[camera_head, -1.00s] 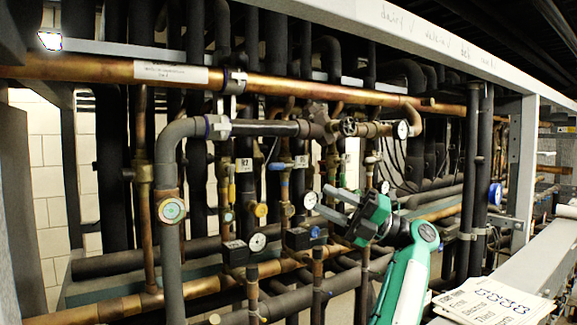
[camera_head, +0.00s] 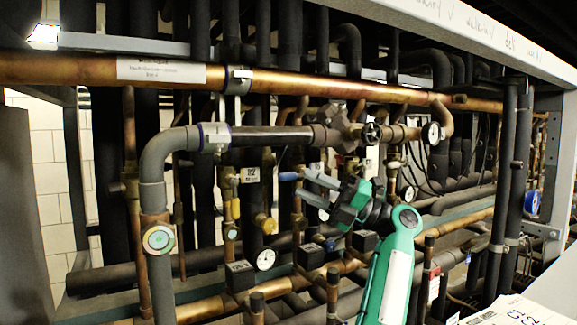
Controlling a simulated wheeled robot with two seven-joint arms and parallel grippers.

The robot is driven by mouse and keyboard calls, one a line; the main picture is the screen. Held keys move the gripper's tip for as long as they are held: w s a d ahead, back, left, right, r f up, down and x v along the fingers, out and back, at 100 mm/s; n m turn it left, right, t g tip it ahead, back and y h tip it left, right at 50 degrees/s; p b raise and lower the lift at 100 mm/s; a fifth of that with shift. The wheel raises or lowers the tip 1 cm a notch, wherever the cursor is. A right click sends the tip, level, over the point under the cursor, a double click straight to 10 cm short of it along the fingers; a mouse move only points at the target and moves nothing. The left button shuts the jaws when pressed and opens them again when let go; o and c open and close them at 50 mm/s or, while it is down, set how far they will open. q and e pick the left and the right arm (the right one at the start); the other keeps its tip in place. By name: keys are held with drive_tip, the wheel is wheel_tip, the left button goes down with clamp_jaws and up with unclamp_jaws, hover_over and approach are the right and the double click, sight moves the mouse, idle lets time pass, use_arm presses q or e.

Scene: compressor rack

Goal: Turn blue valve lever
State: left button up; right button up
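A blue valve lever (camera_head: 289,176) sits on a vertical copper pipe in the middle of the rack, left of the gripper.
A thick copper pipe (camera_head: 300,84) and a grey elbow pipe (camera_head: 150,172) run near the lever. A red-brown fitting with a handwheel (camera_head: 372,133) is above the gripper. Gauges (camera_head: 265,258) and black boxes (camera_head: 309,256) are below. Papers (camera_head: 515,312) lie at lower right.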

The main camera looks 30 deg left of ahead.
sight(294, 178)
use_arm(q)
drive_tip(key=p+x, duration=0.1)
drive_tip(key=x, duration=0.3)
drive_tip(key=shift+a+r+p, duration=0.15)
drive_tip(key=shift+r+p, duration=0.05)
drive_tip(key=shift+p, duration=0.15)
drive_tip(key=shift+s+a+r, duration=0.1)
drive_tip(key=shift+s+a, duration=0.1)
drive_tip(key=shift+a, duration=0.3)
clamp_jaws()
